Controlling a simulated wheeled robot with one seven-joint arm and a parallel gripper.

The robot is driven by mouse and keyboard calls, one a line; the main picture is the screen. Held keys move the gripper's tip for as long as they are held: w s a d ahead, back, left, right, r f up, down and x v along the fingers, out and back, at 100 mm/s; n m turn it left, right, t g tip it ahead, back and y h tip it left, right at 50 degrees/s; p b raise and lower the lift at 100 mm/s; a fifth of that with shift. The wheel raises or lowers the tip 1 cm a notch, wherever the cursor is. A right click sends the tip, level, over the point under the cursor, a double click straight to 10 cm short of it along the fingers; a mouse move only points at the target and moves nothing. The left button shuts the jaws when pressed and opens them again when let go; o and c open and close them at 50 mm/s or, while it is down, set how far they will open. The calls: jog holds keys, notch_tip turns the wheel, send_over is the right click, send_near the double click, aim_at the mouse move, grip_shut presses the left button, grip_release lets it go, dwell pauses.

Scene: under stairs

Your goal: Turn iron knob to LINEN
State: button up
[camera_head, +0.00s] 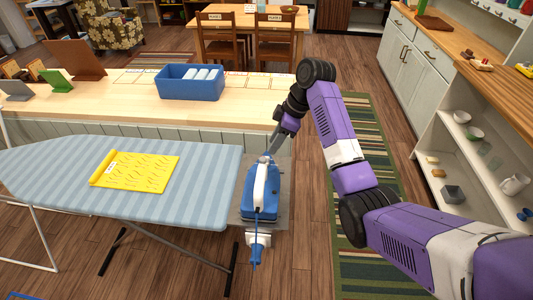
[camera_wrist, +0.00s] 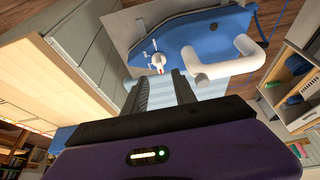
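The blue iron (camera_head: 262,192) with a white handle lies on a grey plate (camera_head: 283,190) at the right end of the striped ironing board (camera_head: 60,170). In the wrist view the iron (camera_wrist: 200,32) fills the top, with its white handle (camera_wrist: 232,62) to the right. The small white knob (camera_wrist: 158,60) has a reddish mark and white ticks around it. Their lettering is too small to read. My gripper (camera_wrist: 164,80) is open and empty, with a gap between its fingers and its tips close to the knob. In the head view my gripper (camera_head: 273,148) is by the iron's far end.
A yellow cloth (camera_head: 135,170) lies on the board. Behind is a wooden counter (camera_head: 110,95) with a blue bin (camera_head: 190,83). Shelves with dishes (camera_head: 465,150) stand at the right. A blue cord (camera_wrist: 262,22) runs from the iron.

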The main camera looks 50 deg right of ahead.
aim_at(267, 157)
jog(key=shift+p+x, duration=0.55)
jog(key=shift+x, duration=2.65)
grip_shut()
